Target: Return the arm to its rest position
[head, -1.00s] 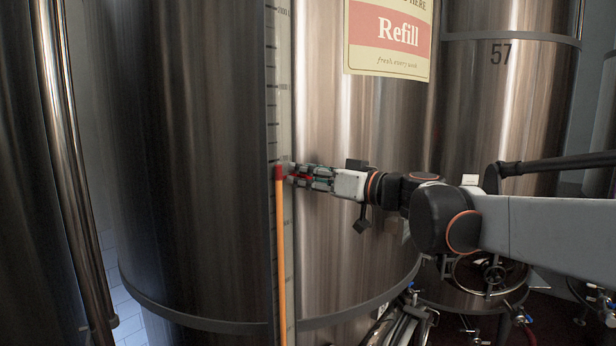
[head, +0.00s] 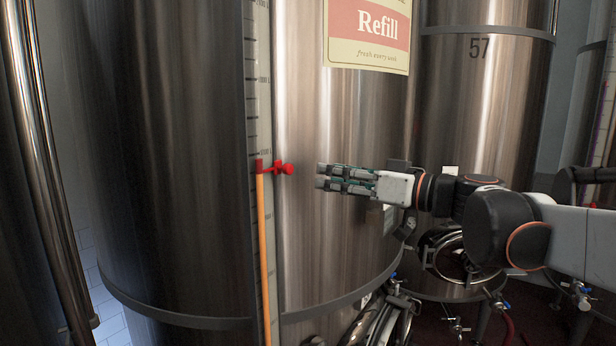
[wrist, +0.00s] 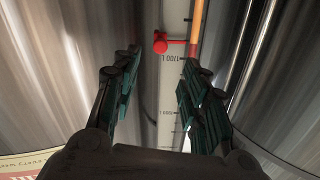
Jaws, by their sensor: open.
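My gripper (head: 322,177) is open and empty in front of the large steel tank (head: 345,125). Its fingers point left toward a red marker with a knob (head: 284,169), with a clear gap between them. The red marker sits at the top of an orange column (head: 264,250) on the tank's graduated scale (head: 257,100). In the wrist view the two dark green finger pads (wrist: 160,95) stand wide apart, and the red marker (wrist: 161,44) shows beyond them near the scale mark 1700 L. My arm reaches in from the right side of the head view.
A second tank marked 57 (head: 480,100) stands behind on the right. A Refill sign (head: 370,50) is on the large tank above my gripper. Valves and pipes (head: 460,325) are low at the right. A vertical steel pipe (head: 40,180) is at the left.

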